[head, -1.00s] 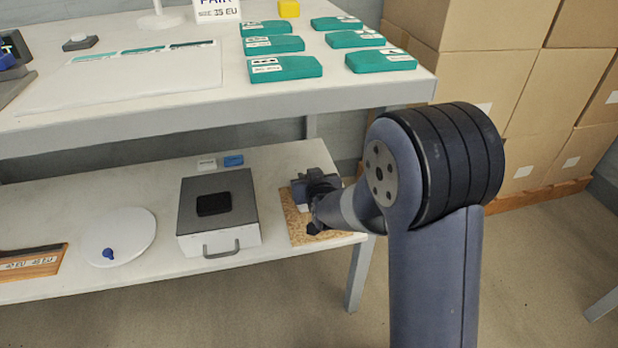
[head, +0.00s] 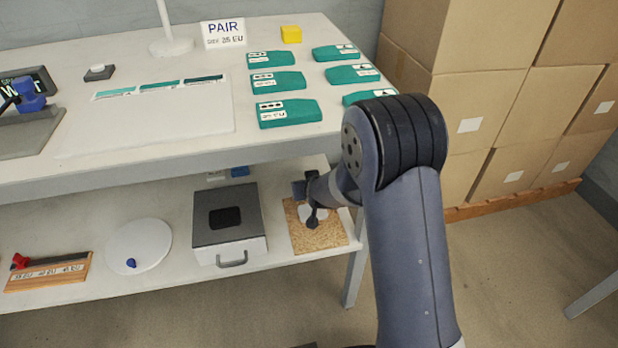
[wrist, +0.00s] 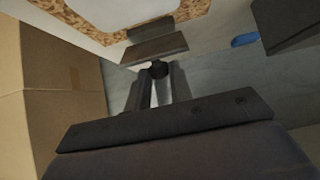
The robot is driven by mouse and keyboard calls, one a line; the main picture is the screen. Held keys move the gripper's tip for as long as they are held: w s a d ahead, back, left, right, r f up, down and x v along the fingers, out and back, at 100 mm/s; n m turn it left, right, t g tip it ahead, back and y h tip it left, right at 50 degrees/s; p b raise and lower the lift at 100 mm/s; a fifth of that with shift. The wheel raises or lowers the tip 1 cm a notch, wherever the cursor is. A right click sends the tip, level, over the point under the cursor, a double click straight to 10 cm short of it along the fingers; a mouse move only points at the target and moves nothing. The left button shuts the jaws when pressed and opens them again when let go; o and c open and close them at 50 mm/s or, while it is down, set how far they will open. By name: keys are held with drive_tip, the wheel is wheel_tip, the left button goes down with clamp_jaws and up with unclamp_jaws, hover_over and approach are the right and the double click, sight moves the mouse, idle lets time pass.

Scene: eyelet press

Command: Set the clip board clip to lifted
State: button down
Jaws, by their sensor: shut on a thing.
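The clip board (head: 330,236) is a speckled brown board with a white sheet, lying on the lower shelf at its right end. My gripper (head: 312,192) is over its back part, and my wrist hides much of the clip. In the wrist view my gripper (wrist: 158,78) is shut on a small dark round part of the clip. The clip's grey-brown bar (wrist: 155,48) shows just beyond the fingertips, with the board (wrist: 95,15) above it in the picture. A gap seems to show between bar and board, but I cannot tell the clip's angle surely.
A grey-lidded box (head: 228,218) stands left of the board, with a white turntable (head: 140,246) farther left. A blue block (head: 240,171) lies behind the box. The upper tabletop (head: 200,152) overhangs the shelf. Stacked cartons (head: 480,110) stand at right.

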drive_tip(key=shift+w+p, duration=0.2)
drive_tip(key=shift+p, duration=0.35)
drive_tip(key=c, duration=1.3)
unclamp_jaws()
drive_tip(key=shift+s+r, duration=0.1)
drive_tip(key=p+v, duration=0.3)
drive_tip(key=v, duration=0.7)
drive_tip(key=shift+r, duration=0.3)
drive_tip(key=shift+s, duration=0.15)
drive_tip(key=shift+c, duration=0.2)
